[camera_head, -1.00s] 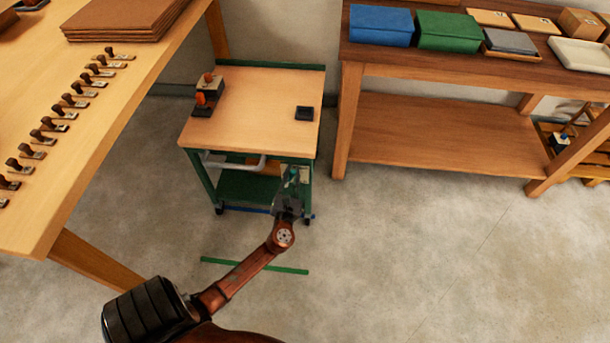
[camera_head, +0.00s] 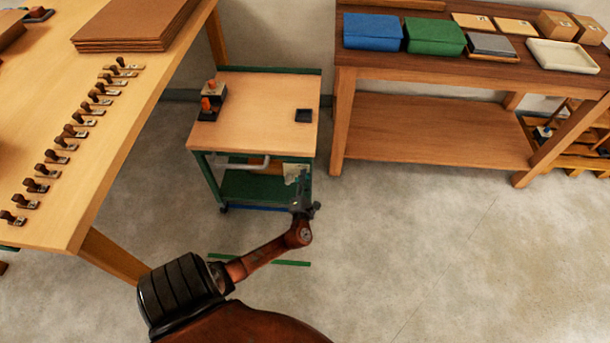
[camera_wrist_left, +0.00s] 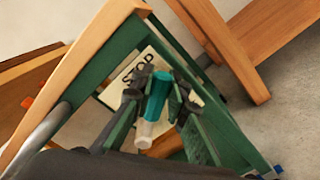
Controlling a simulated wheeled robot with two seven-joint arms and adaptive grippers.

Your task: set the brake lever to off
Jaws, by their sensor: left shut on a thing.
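The brake lever (camera_wrist_left: 158,98) has a teal grip and a pale end, and shows between my fingers in the left wrist view. It sits in front of a pale plate marked STOP (camera_wrist_left: 135,78) at the green side of the small cart. My left gripper (camera_wrist_left: 155,92) is shut on the lever. In the head view my left gripper (camera_head: 301,188) is at the cart's front right, below its top, beside the pale plate (camera_head: 292,171). The lever cannot be clearly made out there. My right gripper is out of view.
The small cart (camera_head: 258,125) carries an orange-handled item (camera_head: 209,103) and a dark square pad (camera_head: 304,115). A wooden table (camera_head: 110,165) with several stamps stands at left. A two-level bench (camera_head: 430,137) stands at back right. The floor at right is clear.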

